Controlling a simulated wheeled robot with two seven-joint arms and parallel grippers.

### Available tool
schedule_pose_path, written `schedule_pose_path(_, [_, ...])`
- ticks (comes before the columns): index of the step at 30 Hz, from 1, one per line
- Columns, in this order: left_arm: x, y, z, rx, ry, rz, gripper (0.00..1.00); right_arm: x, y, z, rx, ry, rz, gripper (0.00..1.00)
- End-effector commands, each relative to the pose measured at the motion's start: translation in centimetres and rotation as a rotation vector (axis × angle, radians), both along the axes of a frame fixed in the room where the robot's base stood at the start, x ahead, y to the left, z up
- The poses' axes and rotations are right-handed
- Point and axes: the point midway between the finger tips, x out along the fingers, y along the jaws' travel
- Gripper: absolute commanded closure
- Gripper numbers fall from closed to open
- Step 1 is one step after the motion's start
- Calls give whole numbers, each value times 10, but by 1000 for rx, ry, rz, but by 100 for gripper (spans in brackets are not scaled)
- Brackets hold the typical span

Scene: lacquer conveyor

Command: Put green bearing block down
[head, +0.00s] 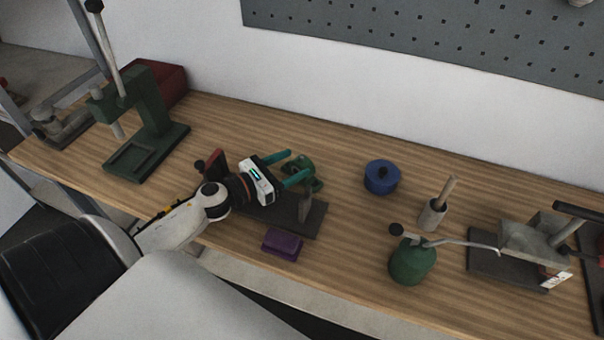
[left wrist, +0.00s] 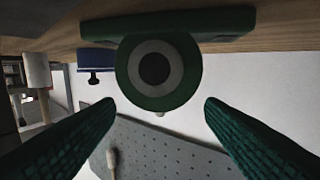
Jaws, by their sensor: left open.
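The green bearing block (head: 299,168) rests on the wooden bench, just beyond the dark metal fixture. My left gripper (head: 285,168) is at the block, its two teal fingers spread apart. In the left wrist view the block (left wrist: 190,80) shows its round ring and dark bore, with its flat base against the bench. The open fingers of my left gripper (left wrist: 158,105) lie either side below it, with a gap to the block in the picture. Part of the block is hidden behind a finger in the head view. My right gripper is not in view.
A dark fixture plate (head: 310,222) and a purple block (head: 282,243) lie near the arm. A blue lidded pot (head: 381,177), a green oil can (head: 412,262) and a pestle in a cup (head: 433,213) stand right. A green press (head: 148,125) stands left.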

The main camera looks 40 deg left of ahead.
Motion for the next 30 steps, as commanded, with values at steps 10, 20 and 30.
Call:
schedule_pose_path(10, [47,-17,-1,1,-1,-1,37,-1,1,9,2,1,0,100])
schedule_pose_path(20, [52,-19,-3,1,1,0,38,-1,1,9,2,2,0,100])
schedule_pose_path(30, [51,-19,-4,1,3,-1,94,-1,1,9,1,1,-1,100])
